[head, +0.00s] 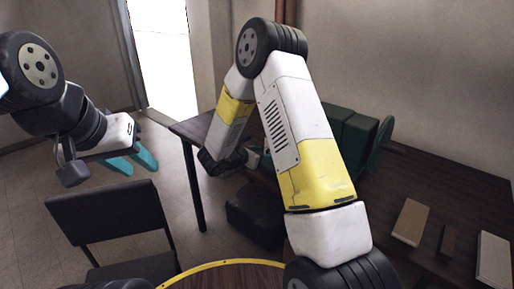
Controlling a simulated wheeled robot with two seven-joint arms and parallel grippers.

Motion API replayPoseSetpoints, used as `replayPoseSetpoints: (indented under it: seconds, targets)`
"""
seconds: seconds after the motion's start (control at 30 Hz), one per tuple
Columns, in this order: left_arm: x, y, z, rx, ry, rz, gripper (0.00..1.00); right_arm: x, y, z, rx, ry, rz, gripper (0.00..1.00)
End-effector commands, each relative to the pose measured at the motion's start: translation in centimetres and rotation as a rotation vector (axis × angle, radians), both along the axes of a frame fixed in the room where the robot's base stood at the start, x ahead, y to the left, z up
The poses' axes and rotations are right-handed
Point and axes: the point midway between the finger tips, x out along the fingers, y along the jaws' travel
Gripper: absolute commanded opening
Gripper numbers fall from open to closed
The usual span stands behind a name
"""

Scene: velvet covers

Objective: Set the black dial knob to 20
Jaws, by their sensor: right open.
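No black dial knob can be made out in the head view; my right arm covers part of the table. A dark green machine (352,132) with a round end disc sits on the dark wooden table, partly hidden behind that arm. My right gripper (254,159) is at the table's left part, left of the machine; a bit of teal finger shows and the rest is hidden or too small. It is open, and I cannot tell whether it touches anything. My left gripper (138,163) hangs at the left above the floor, teal fingers apart and empty.
The table (456,188) runs along the right wall. A tan block (410,222), a dark narrow block (447,243) and a pale block (494,260) lie on its right part. A black chair (110,213) stands front left. A dark box (254,217) is under the table.

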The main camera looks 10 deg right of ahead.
Motion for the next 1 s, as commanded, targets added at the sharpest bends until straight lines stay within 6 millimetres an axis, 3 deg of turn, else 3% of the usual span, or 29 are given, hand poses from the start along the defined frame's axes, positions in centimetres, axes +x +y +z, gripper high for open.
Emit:
replayPoseSetpoints:
  seconds: [0.2,0.47,0.73,1.0]
  targets:
    - [0.0,0.0,0.0,0.0,0.0,0.0,0.36,1.0,-1.32,-0.7,0.0,0.001,-0.002,0.51]
    - [0.0,0.0,0.0,0.0,0.0,0.0,0.36,1.07,-1.38,-0.72,0.0,0.0,-0.001,0.51]
    - [0.0,0.01,0.01,0.0,0.0,0.0,0.36,1.06,-1.36,-0.71,0.001,0.0,-0.001,0.0]
    - [0.0,0.0,0.0,0.0,0.0,0.0,0.36,1.1,-1.28,-0.68,-0.009,0.012,0.0,0.0]
